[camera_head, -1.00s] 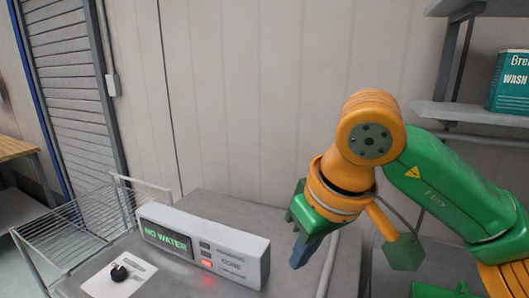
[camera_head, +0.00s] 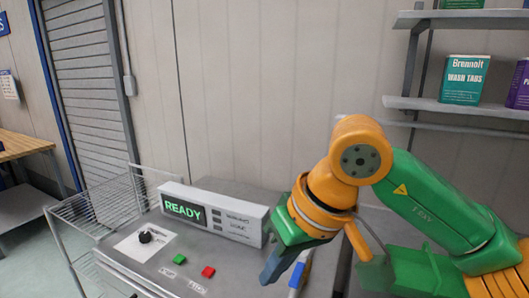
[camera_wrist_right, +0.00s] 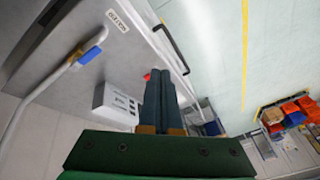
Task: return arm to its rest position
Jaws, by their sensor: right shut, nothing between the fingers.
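My right arm comes in from the right in the head view, green and orange. My right gripper (camera_head: 272,272) is shut and empty, its dark fingers pointing down over the right part of the grey machine top (camera_head: 165,268). In the right wrist view the two fingers (camera_wrist_right: 160,76) lie side by side with nothing between them. The machine's control box (camera_head: 238,221) stands left of the gripper, its display (camera_head: 184,209) reading READY in green. It also shows in the wrist view (camera_wrist_right: 116,108). My left gripper is not in view.
A green button (camera_head: 180,259), a red button (camera_head: 208,271) and a black knob (camera_head: 145,236) sit on the machine top. A bar with a blue grip (camera_head: 297,275) is beside the gripper. A wire rack (camera_head: 100,208) stands left. Shelves (camera_head: 455,108) hold boxes at right.

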